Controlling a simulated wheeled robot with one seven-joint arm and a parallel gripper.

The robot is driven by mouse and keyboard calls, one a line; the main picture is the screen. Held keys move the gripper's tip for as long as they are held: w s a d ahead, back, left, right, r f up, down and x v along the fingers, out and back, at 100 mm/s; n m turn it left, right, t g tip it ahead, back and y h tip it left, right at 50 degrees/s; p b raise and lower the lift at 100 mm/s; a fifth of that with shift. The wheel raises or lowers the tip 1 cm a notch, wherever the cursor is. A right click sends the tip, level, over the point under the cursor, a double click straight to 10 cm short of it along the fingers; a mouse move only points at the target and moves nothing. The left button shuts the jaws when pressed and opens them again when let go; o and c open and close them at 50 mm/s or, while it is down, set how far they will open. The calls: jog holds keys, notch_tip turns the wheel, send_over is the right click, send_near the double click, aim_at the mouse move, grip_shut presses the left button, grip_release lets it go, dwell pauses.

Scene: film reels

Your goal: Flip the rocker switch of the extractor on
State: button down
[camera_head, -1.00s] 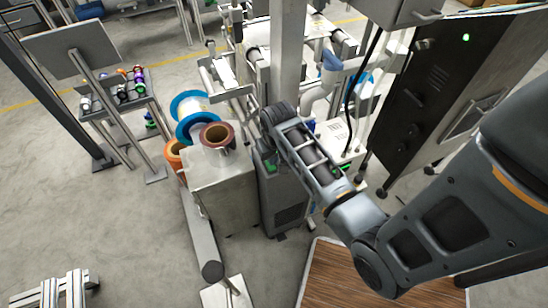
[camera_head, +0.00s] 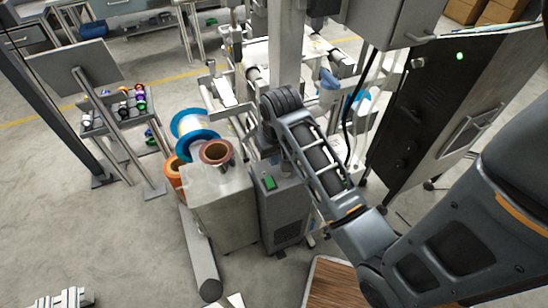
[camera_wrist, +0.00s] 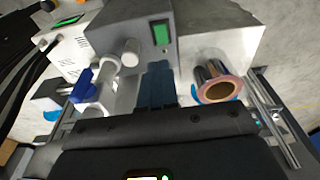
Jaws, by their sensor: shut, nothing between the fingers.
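The extractor (camera_head: 285,212) is a dark grey box with a vented front, standing on the floor in the middle of the head view. Its green rocker switch (camera_head: 269,182) sits on the top; the green switch also shows in the wrist view (camera_wrist: 161,33) on a grey face. I cannot tell which way the rocker is tipped. My gripper (camera_wrist: 158,72) is shut and empty in the wrist view, its fingertips pointing toward the switch and just below it in the picture, apart from it. In the head view my wrist hides the fingers.
A metal cabinet (camera_head: 222,212) beside the extractor carries a copper-coloured reel (camera_head: 215,153), with blue-rimmed reels (camera_head: 195,127) behind. A machine frame post (camera_head: 286,45) stands behind my wrist. A tall black cabinet (camera_head: 425,110) is at right.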

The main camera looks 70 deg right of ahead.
aim_at(269, 179)
jog(key=shift+w+d+r+b, duration=0.2)
jog(key=shift+w+d+b, duration=0.3)
jog(key=shift+b, duration=0.5)
jog(key=f, duration=0.4)
jog(key=w+d+f, duration=0.1)
jog(key=f, duration=0.4)
jog(key=d+f, duration=0.1)
jog(key=f, duration=0.3)
jog(key=shift+w+f, duration=0.25)
jog(key=shift+f, duration=0.15)
